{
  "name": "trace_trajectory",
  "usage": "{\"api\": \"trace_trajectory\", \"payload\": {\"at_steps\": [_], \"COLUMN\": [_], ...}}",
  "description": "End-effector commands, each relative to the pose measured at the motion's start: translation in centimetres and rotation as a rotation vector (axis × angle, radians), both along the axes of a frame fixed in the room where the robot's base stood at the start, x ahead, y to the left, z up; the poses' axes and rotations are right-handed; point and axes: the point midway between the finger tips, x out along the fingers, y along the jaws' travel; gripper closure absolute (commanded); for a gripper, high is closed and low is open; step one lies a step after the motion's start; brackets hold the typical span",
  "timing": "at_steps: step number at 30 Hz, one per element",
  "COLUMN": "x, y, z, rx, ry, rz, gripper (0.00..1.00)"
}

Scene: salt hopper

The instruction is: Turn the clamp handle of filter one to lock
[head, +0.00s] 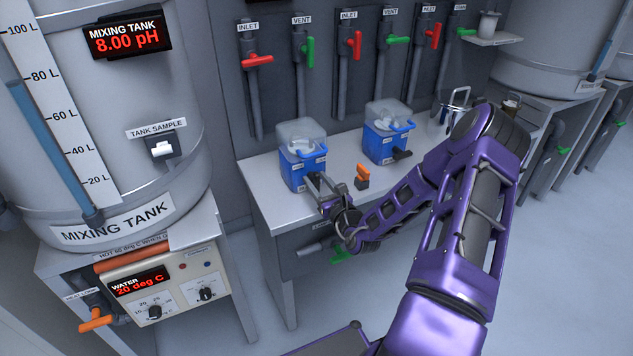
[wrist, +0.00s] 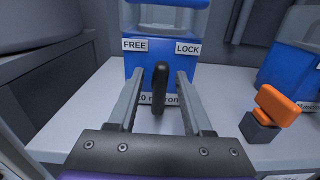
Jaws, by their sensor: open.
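The left blue filter housing (head: 298,172) with a clear top stands on the grey bench; its front fills the middle of the wrist view (wrist: 185,78). It bears a FREE label (wrist: 134,45) at left and a LOCK label (wrist: 187,49) at right. A black clamp handle (wrist: 160,88) sticks out from the front, near upright between the two labels. My gripper (wrist: 158,77) is open, one finger on each side of the handle, with a gap visible on both sides. In the head view my gripper (head: 318,184) is at the housing's front.
An orange valve handle on a dark block (head: 362,177) stands on the bench to the right, also in the wrist view (wrist: 277,106). A second blue housing (head: 388,143) with a black handle (head: 402,154) is beyond it. Red and green valves line the wall behind.

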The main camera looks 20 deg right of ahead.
Motion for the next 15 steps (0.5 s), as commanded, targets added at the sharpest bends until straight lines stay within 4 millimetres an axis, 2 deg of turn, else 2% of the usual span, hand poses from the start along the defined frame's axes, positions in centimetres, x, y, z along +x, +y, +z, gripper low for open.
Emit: {"api": "trace_trajectory", "payload": {"at_steps": [11,15], "x": [0.61,0.6], "y": [-0.01,-0.01], "z": [0.03,0.02], "rx": [0.0,0.0], "ry": [0.0,0.0], "rz": [-0.001,-0.001], "gripper": [0.5,0.75]}}
